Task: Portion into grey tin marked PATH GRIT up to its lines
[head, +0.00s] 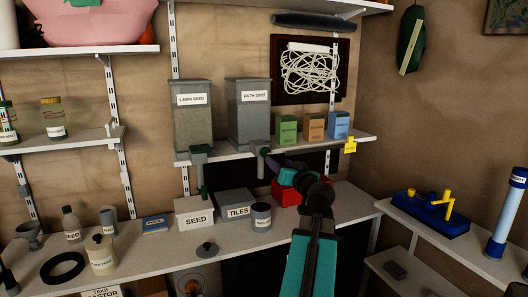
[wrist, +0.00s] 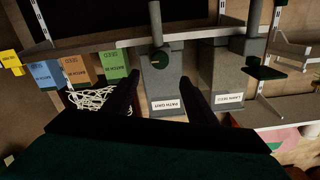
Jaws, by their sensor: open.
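A grey hopper labelled PATH GRIT (head: 249,112) stands on the wall shelf; it appears upside down in the wrist view (wrist: 163,85).
A LAWN SEED hopper (head: 193,118) with its own spout stands to the left. Green, orange and blue boxes (head: 313,127) stand right of the PATH GRIT hopper. A SEED box (head: 195,212), a TILES box (head: 235,202) and a red object (head: 284,190) crowd the bench near the tin.

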